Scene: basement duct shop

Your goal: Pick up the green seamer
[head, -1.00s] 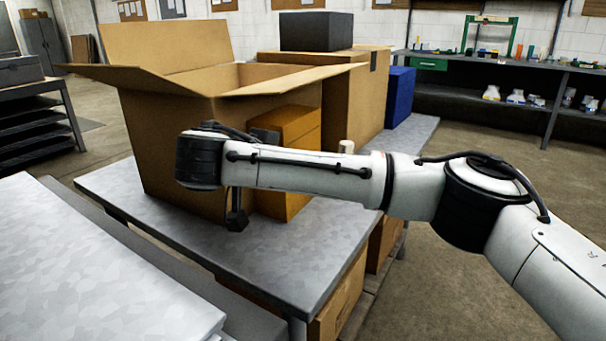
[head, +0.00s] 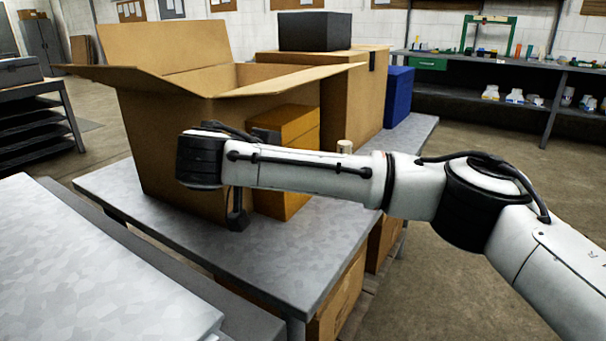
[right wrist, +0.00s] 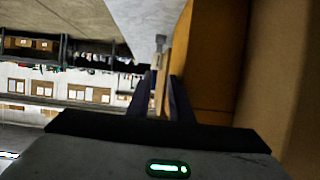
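I cannot make out a green seamer in either view. My right gripper (head: 237,214) is low over the grey metal table, in front of the orange box (head: 298,128); only its dark end shows below the wrist. In the right wrist view its two dark fingers (right wrist: 164,98) stand apart. A narrow beige upright piece with a grey end (right wrist: 160,45) shows in line with the gap; I cannot tell whether it is between the fingers or beyond them. A pale post (head: 344,146) shows behind my right forearm in the head view. My left gripper is out of view.
The grey table (head: 270,255) holds a large open carton (head: 170,150), a closed carton (head: 350,95) with a black box (head: 316,30), and a blue box (head: 398,95). A green frame (head: 488,20) stands on the back bench. The table's front is clear.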

